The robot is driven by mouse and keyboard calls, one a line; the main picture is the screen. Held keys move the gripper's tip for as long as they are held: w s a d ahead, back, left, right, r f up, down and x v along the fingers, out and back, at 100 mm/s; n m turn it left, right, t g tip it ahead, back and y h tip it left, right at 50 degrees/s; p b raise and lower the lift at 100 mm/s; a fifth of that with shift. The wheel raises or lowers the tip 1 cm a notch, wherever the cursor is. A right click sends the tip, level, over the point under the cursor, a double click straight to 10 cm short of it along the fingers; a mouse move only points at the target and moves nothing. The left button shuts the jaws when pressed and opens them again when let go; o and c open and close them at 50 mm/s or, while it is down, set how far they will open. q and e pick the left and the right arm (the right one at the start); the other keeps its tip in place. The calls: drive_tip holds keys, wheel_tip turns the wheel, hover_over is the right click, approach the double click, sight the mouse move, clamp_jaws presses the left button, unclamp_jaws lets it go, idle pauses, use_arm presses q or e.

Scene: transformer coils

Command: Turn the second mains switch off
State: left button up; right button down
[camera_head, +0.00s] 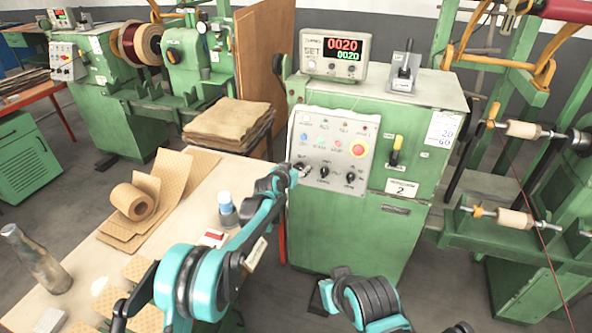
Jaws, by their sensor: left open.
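The green cabinet (345,236) marked "2" stands in front of me. Its sloping grey panel (333,134) has several buttons, a red-and-yellow stop button (359,148) and a row of black rotary knobs, among them a middle knob (324,172) and a right knob (350,177). A yellow-handled black lever switch (396,150) is on the cabinet front. I cannot tell which control is the mains switch. My left gripper (298,170) is open at the panel's lower left and partly hides the leftmost knob; contact is unclear. My right arm shows at the bottom, its gripper out of view.
The counter (334,54) on the cabinet is lit and reads 0020. A similar machine (97,92) stands far left. The table (180,215) holds a paper roll (133,201), a bottle (36,259) and a blue-capped container (227,207). Spools and rods are at right.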

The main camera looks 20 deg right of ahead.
use_arm(q)
drive_tip(key=c, duration=1.2)
drive_tip(key=shift+o, duration=0.2)
drive_tip(key=shift+n, duration=0.4)
drive_tip(key=n, duration=0.3)
drive_tip(key=shift+a+n+p, duration=0.1)
drive_tip(key=shift+n+p, duration=0.2)
drive_tip(key=shift+p, duration=0.05)
drive_tip(key=n, duration=0.4)
drive_tip(key=shift+f+n, duration=0.1)
drive_tip(key=shift+n, duration=0.2)
drive_tip(key=n, duration=0.4)
drive_tip(key=shift+a+p, duration=0.1)
drive_tip(key=shift+p, duration=0.2)
drive_tip(key=shift+f+n, duration=0.15)
drive_tip(key=shift+n, duration=2.35)
